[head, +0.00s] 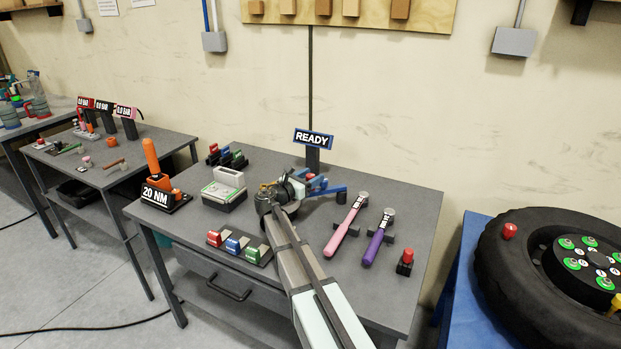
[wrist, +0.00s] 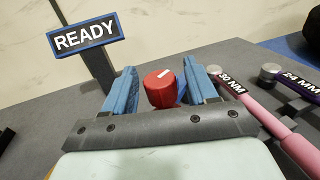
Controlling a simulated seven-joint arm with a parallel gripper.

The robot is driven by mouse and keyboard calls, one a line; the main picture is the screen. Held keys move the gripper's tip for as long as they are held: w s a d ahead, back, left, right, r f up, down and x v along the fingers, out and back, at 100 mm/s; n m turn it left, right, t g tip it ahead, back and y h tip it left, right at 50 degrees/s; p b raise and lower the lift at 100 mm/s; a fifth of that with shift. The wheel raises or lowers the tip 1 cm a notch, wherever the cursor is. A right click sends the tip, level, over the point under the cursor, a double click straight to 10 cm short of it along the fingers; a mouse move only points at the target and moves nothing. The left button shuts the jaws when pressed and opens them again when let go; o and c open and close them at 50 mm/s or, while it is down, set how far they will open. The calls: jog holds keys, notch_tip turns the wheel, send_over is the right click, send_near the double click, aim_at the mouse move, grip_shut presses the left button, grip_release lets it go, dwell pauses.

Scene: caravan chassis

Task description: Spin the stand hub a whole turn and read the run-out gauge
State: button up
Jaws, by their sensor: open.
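My gripper (wrist: 163,76) is open, with one blue finger on each side of a red round knob (wrist: 160,90) that has a white mark on top. A gap shows between the knob and the left finger; I cannot tell whether the right finger touches it. In the head view my arm covers most of the knob's area. A sign reading READY (wrist: 86,37) stands behind and left of the knob; it also shows in the head view (head: 313,138). A wheel hub (head: 590,262) with green-ringed studs sits in a black tyre at the right, far from my gripper.
Pink (head: 345,226) and purple (head: 377,239) torque wrenches lie right of my gripper on the grey bench (head: 190,240). Red, blue and green blocks (head: 238,246) sit at the front. An orange-handled 20 NM unit (head: 158,190) stands left. The tyre (head: 510,265) is on a blue stand.

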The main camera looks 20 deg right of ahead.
grip_shut()
dwell(0.6)
